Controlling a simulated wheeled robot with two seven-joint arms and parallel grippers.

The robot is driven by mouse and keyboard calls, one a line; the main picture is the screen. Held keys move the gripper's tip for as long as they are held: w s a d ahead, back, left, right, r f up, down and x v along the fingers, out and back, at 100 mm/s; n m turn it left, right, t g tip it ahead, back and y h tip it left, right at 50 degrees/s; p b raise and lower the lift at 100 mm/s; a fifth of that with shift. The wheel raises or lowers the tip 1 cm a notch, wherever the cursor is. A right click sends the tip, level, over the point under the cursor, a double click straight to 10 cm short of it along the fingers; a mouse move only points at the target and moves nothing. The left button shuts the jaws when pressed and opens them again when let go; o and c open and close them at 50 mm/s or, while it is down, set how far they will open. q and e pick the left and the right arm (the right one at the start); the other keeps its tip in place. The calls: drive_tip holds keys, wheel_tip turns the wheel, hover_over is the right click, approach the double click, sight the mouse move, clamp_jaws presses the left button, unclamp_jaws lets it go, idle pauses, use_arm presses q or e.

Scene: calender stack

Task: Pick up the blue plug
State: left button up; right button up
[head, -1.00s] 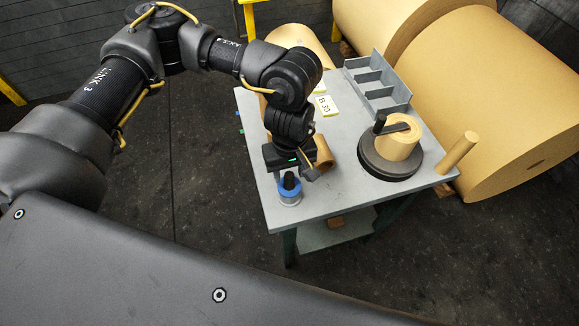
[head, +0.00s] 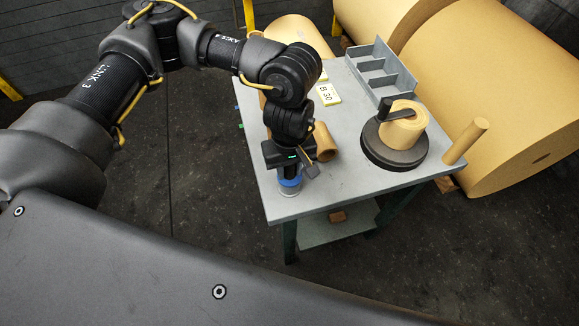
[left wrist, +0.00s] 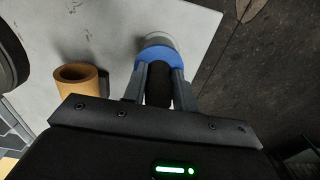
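The blue plug (head: 289,183) stands upright near the front left corner of the grey table. It has a blue collar, a pale metallic base and a black handle. My left gripper (head: 287,172) is right over it, and its housing hides the handle in the head view. In the left wrist view, the two fingers (left wrist: 159,84) stand on either side of the black handle, just above the blue collar (left wrist: 158,54). They are very close to the handle; whether they press on it I cannot tell. My right gripper is not in view.
A brown cardboard tube (head: 325,142) stands close beside my left gripper. To the right are a paper roll (head: 404,127) on a dark round base (head: 388,156), a grey divided tray (head: 379,69) and a tan peg (head: 464,141). The table's front edge is near the plug.

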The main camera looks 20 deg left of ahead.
use_arm(q)
drive_tip(key=shift+f, duration=0.2)
clamp_jaws()
drive_tip(key=shift+w+r, duration=0.1)
drive_tip(key=shift+r, duration=0.15)
drive_tip(key=shift+r, duration=0.2)
drive_tip(key=shift+r+p, duration=1.7)
drive_tip(key=shift+r, duration=1.45)
